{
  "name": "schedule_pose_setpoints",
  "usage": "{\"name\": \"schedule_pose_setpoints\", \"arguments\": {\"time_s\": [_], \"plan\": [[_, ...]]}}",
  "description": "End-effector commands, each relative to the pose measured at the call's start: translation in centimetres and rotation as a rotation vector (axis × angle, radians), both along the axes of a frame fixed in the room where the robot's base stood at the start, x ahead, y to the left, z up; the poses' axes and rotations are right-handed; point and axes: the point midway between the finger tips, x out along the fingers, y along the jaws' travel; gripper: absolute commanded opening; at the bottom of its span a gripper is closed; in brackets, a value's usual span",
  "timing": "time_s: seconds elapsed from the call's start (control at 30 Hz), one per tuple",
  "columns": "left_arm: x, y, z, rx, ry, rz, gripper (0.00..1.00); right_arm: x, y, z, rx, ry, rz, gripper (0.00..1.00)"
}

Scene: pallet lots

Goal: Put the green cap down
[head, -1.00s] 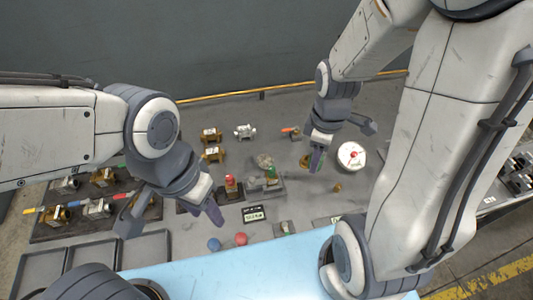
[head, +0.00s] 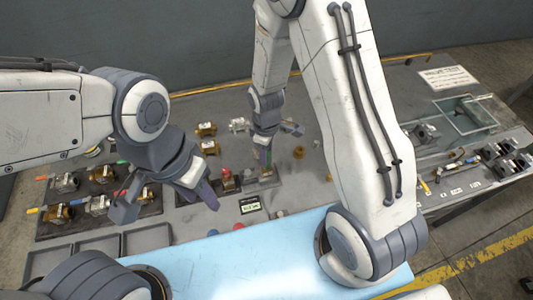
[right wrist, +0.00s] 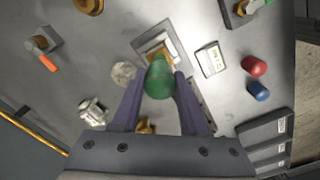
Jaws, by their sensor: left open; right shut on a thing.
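The green cap (right wrist: 158,78) shows in the right wrist view between the fingers of my right gripper (right wrist: 157,92), which is shut on it. A small square fixture (right wrist: 148,42) with a brass part lies just beyond the cap; I cannot tell whether the cap touches it. In the head view my right gripper (head: 264,158) is low over the fixture (head: 266,183), and the cap is hard to make out there. My left gripper (head: 165,205) is open and empty, above the left part of the table.
A red-topped part (head: 227,180) stands just left of the fixture, and a small display (head: 250,205) is in front. Red (right wrist: 254,66) and blue (right wrist: 258,91) balls lie nearby. Racked valves (head: 100,203) and empty trays (head: 97,246) are at left. A glass box (head: 465,117) stands at right.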

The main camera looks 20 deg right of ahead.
Motion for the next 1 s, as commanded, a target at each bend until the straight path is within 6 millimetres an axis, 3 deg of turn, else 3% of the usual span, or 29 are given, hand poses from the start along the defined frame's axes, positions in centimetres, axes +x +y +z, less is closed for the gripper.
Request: {"name": "schedule_pose_setpoints", "arguments": {"time_s": [0.17, 0.93, 0.97, 1.0], "plan": [[0.0, 0.0, 0.6, 0.000, 0.000, -0.001, 0.47, 0.0, 0.0, -1.4, 0.000, 0.000, 0.000, 0.00], [0.0, 0.0, -0.4, 0.000, 0.000, 0.001, 0.47, 0.0, 0.0, -2.7, 0.000, -0.001, 0.000, 0.00], [0.0, 0.0, -0.4, 0.000, 0.000, 0.001, 0.47, 0.0, 0.0, -2.7, 0.000, -0.001, 0.000, 0.54], [0.0, 0.0, -0.4, 0.000, 0.000, 0.001, 0.47, 0.0, 0.0, -2.7, 0.000, -0.001, 0.000, 0.70]]}}
